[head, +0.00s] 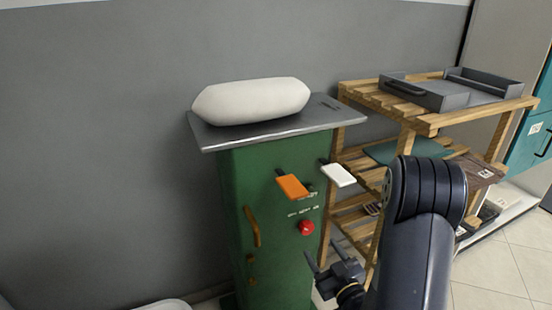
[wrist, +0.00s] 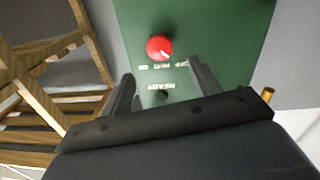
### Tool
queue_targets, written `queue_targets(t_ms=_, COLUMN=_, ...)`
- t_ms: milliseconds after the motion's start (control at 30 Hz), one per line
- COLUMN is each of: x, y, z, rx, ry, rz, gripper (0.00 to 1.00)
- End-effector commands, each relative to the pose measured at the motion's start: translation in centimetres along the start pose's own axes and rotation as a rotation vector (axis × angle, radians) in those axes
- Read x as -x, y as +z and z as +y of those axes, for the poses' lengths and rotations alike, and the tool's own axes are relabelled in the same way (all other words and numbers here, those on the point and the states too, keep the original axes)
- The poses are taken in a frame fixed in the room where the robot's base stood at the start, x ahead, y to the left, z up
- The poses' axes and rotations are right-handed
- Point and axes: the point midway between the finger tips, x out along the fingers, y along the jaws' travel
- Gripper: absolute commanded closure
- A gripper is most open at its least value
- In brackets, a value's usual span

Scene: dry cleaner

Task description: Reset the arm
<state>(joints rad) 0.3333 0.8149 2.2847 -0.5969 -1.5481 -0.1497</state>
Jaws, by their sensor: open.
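My gripper (head: 332,270) is open and empty in front of the lower part of a green cabinet (head: 268,250). My dark arm comes in from the lower right of the head view. In the wrist view my gripper's two fingers (wrist: 161,88) are spread apart, with the green panel behind them. A red knob (head: 306,228) is on the cabinet front above my gripper. In the wrist view the red knob (wrist: 160,47) lies just beyond the fingertips, not between them; whether they are near it in depth is unclear.
The cabinet has an orange lever (head: 291,186), a white lever (head: 338,175) and a brass handle (head: 252,227). A white padded form (head: 251,101) lies on its metal top (head: 215,139). A wooden shelf (head: 440,120) with a grey tray (head: 425,97) stands right, behind my arm.

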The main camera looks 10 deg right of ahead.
Motion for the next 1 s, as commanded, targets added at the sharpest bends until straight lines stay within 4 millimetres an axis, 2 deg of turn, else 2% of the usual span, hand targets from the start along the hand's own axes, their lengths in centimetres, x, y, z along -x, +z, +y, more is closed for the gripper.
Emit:
queue_targets(t_ms=433, x=-8.9, y=-0.1, z=-0.2, rx=0.000, ry=-0.003, rz=0.003, gripper=0.41)
queue_targets(t_ms=700, x=-8.7, y=-0.2, z=0.0, rx=-0.084, ry=0.000, rz=-0.005, gripper=0.41)
queue_targets(t_ms=1000, x=-8.7, y=0.0, z=0.0, rx=-0.102, ry=0.000, rz=-0.005, gripper=0.41)
